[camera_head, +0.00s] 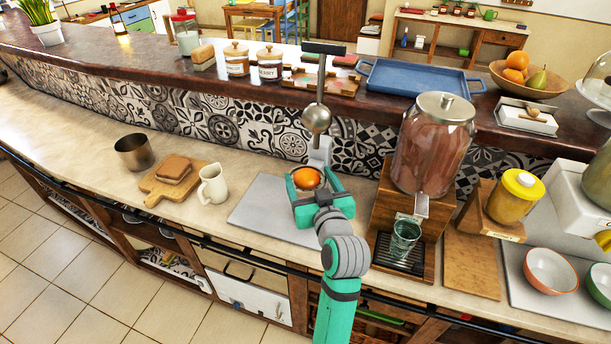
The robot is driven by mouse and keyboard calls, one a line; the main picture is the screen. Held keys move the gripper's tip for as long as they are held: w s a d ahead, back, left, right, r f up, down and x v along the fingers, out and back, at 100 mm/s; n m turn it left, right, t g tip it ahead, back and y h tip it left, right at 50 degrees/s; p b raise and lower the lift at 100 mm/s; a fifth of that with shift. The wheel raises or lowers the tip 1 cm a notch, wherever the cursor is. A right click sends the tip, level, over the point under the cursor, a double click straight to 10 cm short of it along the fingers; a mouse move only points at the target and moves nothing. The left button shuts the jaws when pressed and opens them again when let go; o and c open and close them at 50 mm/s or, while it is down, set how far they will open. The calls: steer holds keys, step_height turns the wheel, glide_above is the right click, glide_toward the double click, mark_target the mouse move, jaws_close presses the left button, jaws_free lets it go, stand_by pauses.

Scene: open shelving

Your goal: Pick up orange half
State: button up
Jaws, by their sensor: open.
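The orange half (307,178) shows its orange face between the fingers of my gripper (306,172). It is on or just above the grey board on the counter, below a metal juicer-like stand. My gripper is open, with one teal finger on each side of the orange half. I cannot tell whether either finger touches it. The lower part of the orange half is hidden by my gripper.
A metal stand (317,118) with a rounded head rises just behind my gripper. A drink dispenser (434,145) on a wooden stand is close on the right. A white jug (213,185) and a bread board (152,188) are left. The grey board (262,208) has free room left.

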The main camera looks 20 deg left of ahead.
steer(key=shift+w+a+f, duration=0.1)
steer(key=shift+w+a, duration=0.15)
steer(key=shift+w, duration=0.15)
steer(key=c, duration=1.2)
steer(key=shift+c, duration=0.2)
